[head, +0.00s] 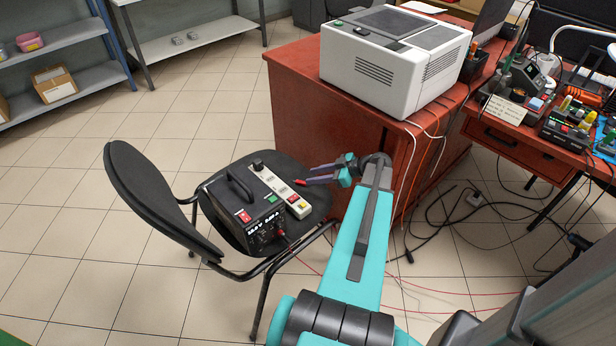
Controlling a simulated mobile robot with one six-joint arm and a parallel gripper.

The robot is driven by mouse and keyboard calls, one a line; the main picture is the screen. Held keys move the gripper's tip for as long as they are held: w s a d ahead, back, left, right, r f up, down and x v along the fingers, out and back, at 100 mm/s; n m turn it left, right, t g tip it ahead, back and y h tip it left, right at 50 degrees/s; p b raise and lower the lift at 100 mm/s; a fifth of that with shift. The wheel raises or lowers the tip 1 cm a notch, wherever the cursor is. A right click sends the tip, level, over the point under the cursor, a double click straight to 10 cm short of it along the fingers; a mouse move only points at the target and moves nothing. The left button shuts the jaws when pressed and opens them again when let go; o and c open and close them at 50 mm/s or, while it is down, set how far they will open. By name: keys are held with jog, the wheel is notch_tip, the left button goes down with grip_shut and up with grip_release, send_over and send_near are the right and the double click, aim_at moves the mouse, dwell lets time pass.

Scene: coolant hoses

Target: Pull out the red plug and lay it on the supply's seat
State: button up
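The black power supply (243,205) with a handle and a red switch stands on the black seat of a chair (318,201). A small red plug (280,234) shows at the supply's front, with thin red leads running down to the floor; how far in it sits is too small to tell. My gripper (304,176) is over the seat's right side, behind and right of the supply. Its two fingers are spread apart with a gap between them. A small red piece (299,182) shows at the lower fingertip; I cannot tell whether it is separate.
A white power strip (281,190) with a black plug lies beside the supply. The chair's backrest (158,200) rises at the left. A red cabinet (300,95) with a white machine (395,58) stands behind. Cables lie on the floor at right. The floor at left is clear.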

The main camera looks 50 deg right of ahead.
jog(key=v, duration=0.8)
jog(key=shift+p, duration=0.3)
jog(key=shift+s, duration=0.1)
dwell(0.6)
